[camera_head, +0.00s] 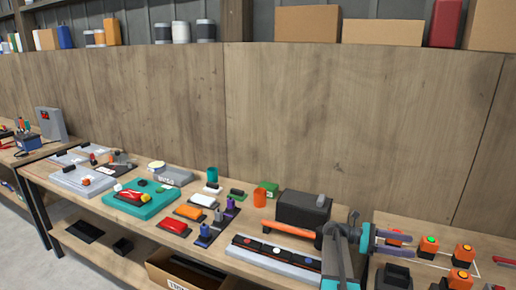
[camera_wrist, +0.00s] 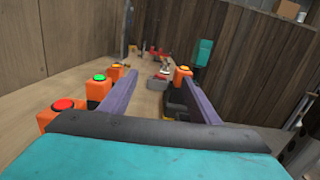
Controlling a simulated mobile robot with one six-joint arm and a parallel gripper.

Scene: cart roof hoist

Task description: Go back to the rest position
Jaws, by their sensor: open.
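My gripper (camera_head: 405,243) is at the right of the bench in the head view, with its two purple fingers spread and pointing right. In the wrist view my gripper (camera_wrist: 160,76) is open, with nothing between the fingers. Orange button boxes stand around it: one with a red button (camera_wrist: 62,116), one with a green button (camera_wrist: 99,90) and one with an orange button (camera_wrist: 117,72) on the left, and one with a yellow button (camera_wrist: 184,74) by the right fingertip. Whether a finger touches a box I cannot tell.
A wooden bench (camera_head: 225,262) runs along a plywood wall (camera_head: 370,130). A grey strip with round buttons (camera_head: 275,257), a black box (camera_head: 302,209) and a teal board (camera_head: 146,200) lie left of my arm. An open cardboard box (camera_head: 190,272) is below.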

